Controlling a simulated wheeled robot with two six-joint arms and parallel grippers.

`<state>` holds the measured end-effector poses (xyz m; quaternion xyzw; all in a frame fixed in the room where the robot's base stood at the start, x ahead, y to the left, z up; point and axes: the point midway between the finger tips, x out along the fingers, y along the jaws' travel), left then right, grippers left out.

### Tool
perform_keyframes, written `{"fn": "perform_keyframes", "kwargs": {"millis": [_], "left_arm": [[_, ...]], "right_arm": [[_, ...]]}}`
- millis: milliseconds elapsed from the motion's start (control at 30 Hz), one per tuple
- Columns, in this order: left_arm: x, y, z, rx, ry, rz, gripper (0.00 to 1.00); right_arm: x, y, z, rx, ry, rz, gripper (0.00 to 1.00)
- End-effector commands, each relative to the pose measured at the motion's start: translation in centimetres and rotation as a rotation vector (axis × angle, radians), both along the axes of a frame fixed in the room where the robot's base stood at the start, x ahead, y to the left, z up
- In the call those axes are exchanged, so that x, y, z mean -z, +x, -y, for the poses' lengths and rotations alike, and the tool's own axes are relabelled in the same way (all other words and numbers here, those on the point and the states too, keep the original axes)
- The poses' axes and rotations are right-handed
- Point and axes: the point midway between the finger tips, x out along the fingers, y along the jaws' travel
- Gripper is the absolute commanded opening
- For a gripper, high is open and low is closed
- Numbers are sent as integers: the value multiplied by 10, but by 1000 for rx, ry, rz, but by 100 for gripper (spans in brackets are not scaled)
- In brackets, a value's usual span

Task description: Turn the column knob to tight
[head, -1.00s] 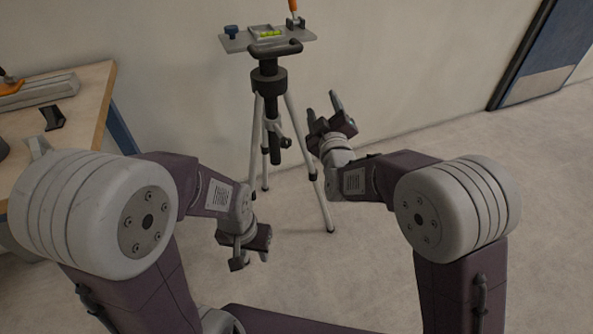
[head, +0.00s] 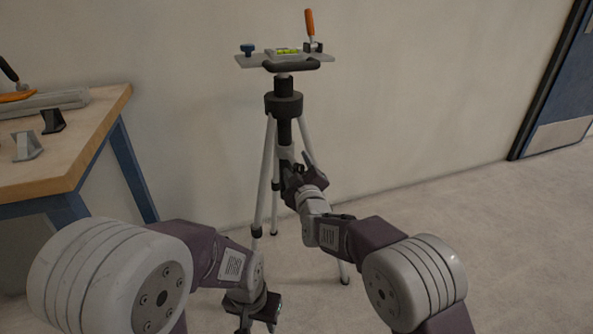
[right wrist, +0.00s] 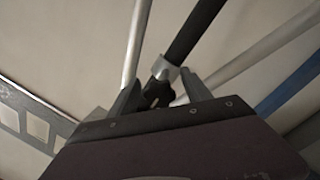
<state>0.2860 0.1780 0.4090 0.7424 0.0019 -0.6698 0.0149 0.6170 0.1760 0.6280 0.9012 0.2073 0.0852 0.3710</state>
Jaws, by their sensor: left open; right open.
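A tripod with a black centre column (head: 284,130) stands ahead of me on three pale legs. In the right wrist view, the column (right wrist: 198,28) ends at a silver collar (right wrist: 164,71) with a small black knob (right wrist: 157,92) by it. My right gripper (head: 296,160) is open at the column. In the right wrist view its two fingers (right wrist: 160,98) stand on either side of the knob; I cannot tell whether they touch it. In the head view the knob is hidden or too small to make out. My left gripper (head: 254,312) is open and empty, low in front of the tripod.
A workbench (head: 75,160) with parts stands at left. The floor at right is clear.

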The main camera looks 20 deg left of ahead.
Motion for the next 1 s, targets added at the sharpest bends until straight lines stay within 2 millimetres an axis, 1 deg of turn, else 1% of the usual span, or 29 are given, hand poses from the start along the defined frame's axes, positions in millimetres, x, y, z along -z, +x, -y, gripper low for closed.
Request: {"fn": "perform_keyframes", "kwargs": {"millis": [33, 133, 400, 433, 467, 500, 567, 600, 633, 833, 1000], "left_arm": [[4, 0, 0, 0, 0, 0, 41], [6, 0, 0, 0, 0, 0, 41], [5, 0, 0, 0, 0, 0, 41], [5, 0, 0, 0, 0, 0, 41], [5, 0, 0, 0, 0, 0, 41], [5, 0, 0, 0, 0, 0, 41], [5, 0, 0, 0, 0, 0, 41], [5, 0, 0, 0, 0, 1, 41], [5, 0, 0, 0, 0, 0, 41], [4, 0, 0, 0, 0, 0, 41], [-1, 0, 0, 0, 0, 0, 41]], "right_arm": [[2, 5, -2, 1, 2, 1, 57], [1, 10, -5, 0, 2, 1, 57], [0, 12, -6, 0, -1, -1, 57], [0, 12, -6, -1, 0, -1, 54], [0, 12, -6, -1, 0, -1, 46], [-1, 12, -6, -1, 0, -1, 35], [-1, 12, -6, 0, 0, 0, 18], [-1, 12, -6, 0, 0, 0, 7], [-1, 12, -6, 0, 0, 0, 0], [-1, 12, -5, 0, 9, -6, 0], [-2, 12, -6, 0, 52, -36, 0]]}}
